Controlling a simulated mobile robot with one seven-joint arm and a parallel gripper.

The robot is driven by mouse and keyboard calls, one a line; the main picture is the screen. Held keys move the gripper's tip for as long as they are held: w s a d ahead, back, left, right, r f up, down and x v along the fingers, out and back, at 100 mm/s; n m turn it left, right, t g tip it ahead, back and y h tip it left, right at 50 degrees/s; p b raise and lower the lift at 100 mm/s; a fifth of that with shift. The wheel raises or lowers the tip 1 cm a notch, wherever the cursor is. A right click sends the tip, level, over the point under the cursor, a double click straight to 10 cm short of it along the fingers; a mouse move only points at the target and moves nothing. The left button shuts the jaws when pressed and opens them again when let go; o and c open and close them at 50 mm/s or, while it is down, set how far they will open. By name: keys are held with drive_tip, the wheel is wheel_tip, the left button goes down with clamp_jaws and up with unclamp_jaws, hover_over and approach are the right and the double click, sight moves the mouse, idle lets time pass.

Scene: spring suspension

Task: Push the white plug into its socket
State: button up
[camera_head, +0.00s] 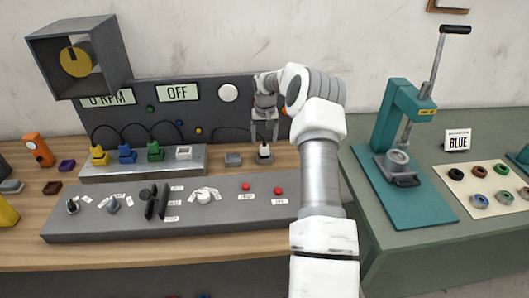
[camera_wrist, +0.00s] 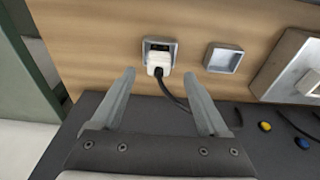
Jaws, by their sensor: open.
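The white plug (camera_head: 264,151) stands on the wooden bench below my gripper (camera_head: 264,138). In the wrist view the white plug (camera_wrist: 158,63), with a black cable, sits at a grey square holder (camera_wrist: 149,44). My gripper (camera_wrist: 159,75) is open, its fingertips on either side of the plug with gaps visible. Whether the tips reach down to the plug's height is unclear. A white square socket (camera_head: 183,153) is at the right end of the grey strip (camera_head: 120,172), beside the yellow, blue and green plugs. Part of it shows in the wrist view (camera_wrist: 312,82).
An empty-looking grey square holder (camera_head: 233,158) lies between the strip and the white plug. A control console (camera_head: 225,213) with knobs and red buttons runs along the front. A dark panel (camera_head: 215,112) stands behind. A teal press (camera_head: 395,140) stands at right.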

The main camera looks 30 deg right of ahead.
sight(265, 143)
drive_tip(key=shift+w+d+f+p, duration=0.1)
drive_tip(key=shift+w+f+p, duration=0.05)
drive_tip(key=shift+f, duration=0.75)
drive_tip(key=shift+w+d+f+p, duration=0.1)
drive_tip(key=shift+w+f+p, duration=0.1)
drive_tip(key=shift+f, duration=0.7)
drive_tip(key=shift+w+d+f+p, duration=0.1)
drive_tip(key=shift+f+p, duration=0.05)
drive_tip(key=shift+f, duration=0.75)
clamp_jaws()
